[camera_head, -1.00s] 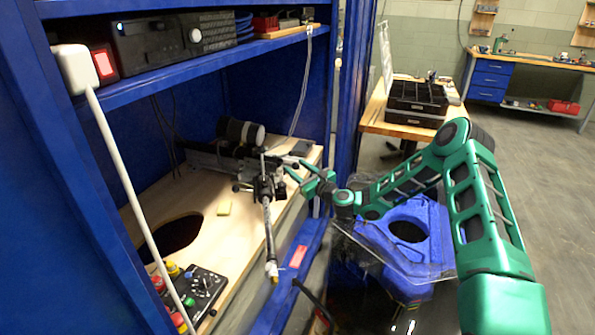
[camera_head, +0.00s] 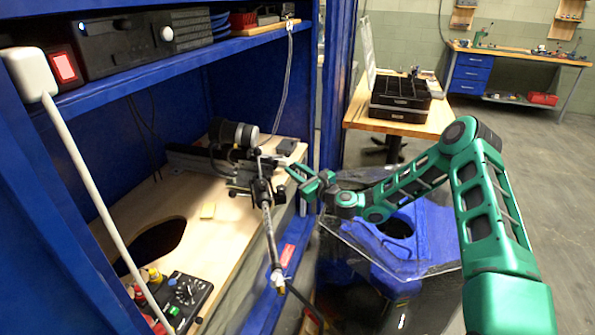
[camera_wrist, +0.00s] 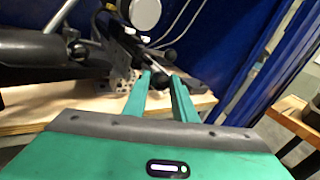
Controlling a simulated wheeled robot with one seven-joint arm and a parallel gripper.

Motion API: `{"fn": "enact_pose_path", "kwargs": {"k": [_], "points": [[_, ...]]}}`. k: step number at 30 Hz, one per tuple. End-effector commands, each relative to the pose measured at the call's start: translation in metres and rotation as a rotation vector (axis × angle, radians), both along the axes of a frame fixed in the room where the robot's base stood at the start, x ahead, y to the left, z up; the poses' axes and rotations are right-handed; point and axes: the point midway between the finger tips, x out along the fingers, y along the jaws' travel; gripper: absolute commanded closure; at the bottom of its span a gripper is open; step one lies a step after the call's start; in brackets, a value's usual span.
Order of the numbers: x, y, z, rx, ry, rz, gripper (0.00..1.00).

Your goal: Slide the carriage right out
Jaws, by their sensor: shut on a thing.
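The carriage (camera_head: 262,190) sits on a dark rail (camera_head: 187,156) on the wooden bench inside the blue frame. It carries a clamp, knobs and a hanging grey rod with a brass tip. A black cylinder with a pale band (camera_head: 235,133) stands just behind it. My green gripper (camera_head: 291,170) reaches in from the right at the carriage's right side. In the wrist view my gripper (camera_wrist: 161,78) has its fingers closed in around a small dark part of the carriage by a black knob (camera_wrist: 168,56). The exact contact is partly hidden.
A blue tub under clear sheeting (camera_head: 425,235) is below my arm. Open floor lies right.

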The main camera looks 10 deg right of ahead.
Motion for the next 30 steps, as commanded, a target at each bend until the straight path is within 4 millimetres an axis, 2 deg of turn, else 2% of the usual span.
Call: {"fn": "enact_pose_path", "kwargs": {"k": [4,5,6,18,23,25,30], "points": [[0.002,0.001,0.001,-0.003,-0.003,-0.002,1.0],[0.002,0.001,0.001,-0.003,-0.003,-0.002,0.68],[0.002,0.002,0.001,-0.003,-0.003,-0.001,0.59],[0.001,0.004,0.006,-0.003,-0.004,0.001,0.57],[0.002,0.003,0.027,-0.003,-0.005,0.002,0.57],[0.003,0.003,0.042,-0.005,-0.006,0.002,0.57],[-0.017,0.03,0.059,-0.002,-0.001,0.005,0.57]]}}
